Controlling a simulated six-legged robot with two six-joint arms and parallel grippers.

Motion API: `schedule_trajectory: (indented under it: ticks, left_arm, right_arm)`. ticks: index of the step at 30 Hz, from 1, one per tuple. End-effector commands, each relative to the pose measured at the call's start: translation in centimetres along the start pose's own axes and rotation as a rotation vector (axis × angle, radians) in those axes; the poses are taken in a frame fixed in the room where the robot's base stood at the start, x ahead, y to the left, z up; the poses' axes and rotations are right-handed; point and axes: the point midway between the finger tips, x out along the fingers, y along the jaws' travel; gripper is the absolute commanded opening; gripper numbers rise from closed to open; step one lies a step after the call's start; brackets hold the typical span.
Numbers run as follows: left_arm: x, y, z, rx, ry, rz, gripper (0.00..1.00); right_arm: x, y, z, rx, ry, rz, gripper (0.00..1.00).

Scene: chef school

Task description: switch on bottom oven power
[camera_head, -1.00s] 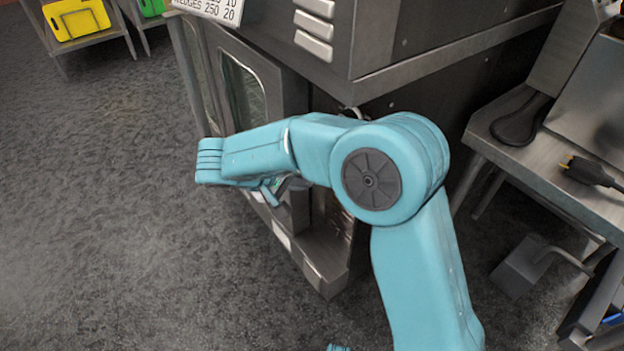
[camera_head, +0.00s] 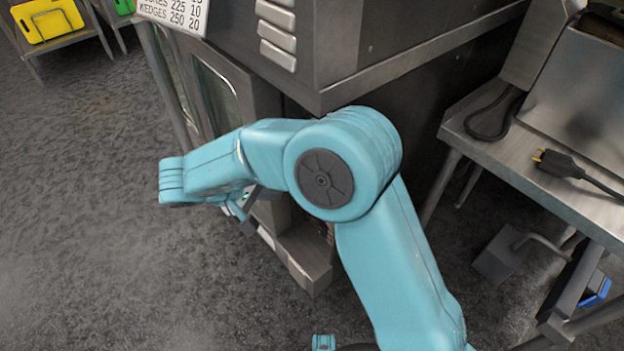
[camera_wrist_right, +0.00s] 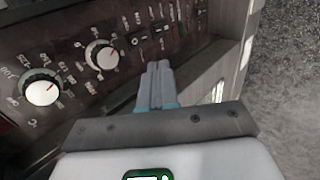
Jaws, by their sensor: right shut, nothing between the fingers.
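The lower oven (camera_head: 268,105) stands behind my right arm, with windowed doors on its left side. Its control panel shows in the right wrist view (camera_wrist_right: 70,60), with two white dials and a short row of small switches (camera_wrist_right: 150,35). My right gripper (camera_head: 243,208) is partly hidden under my forearm, beside the oven's front. In the right wrist view its fingers (camera_wrist_right: 157,72) are together and empty, pointing at the panel just below the switches. I cannot tell whether they touch it. The panel is hidden from the head view by my arm. My left gripper is out of view.
An upper unit (camera_head: 340,50) with a vented front overhangs the lower oven. A metal table (camera_head: 520,160) with a black plug (camera_head: 558,163) stands to the right. A grey foot pedal (camera_head: 498,255) is below it. Open floor lies left of the oven.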

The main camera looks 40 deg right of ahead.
Motion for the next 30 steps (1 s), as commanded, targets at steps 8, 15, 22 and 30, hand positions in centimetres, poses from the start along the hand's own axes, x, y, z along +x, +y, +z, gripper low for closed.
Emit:
schedule_trajectory:
  ticks: [8, 15, 22, 30]
  left_arm:
    - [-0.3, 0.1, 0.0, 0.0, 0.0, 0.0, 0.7]
    - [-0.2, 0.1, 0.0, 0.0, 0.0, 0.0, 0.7]
    - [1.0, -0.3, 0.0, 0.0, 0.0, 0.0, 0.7]
    - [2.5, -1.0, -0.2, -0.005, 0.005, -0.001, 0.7]
  right_arm:
    - [-0.5, -0.8, 0.2, 0.0, 0.001, 0.0, 0.0]
    - [-0.4, -1.0, 0.2, 0.0, 0.001, 0.0, 0.0]
    - [3.1, -1.2, 0.2, 0.0, -0.003, 0.0, 0.0]
    - [9.1, -1.1, 0.2, 0.001, -0.003, 0.0, 0.0]
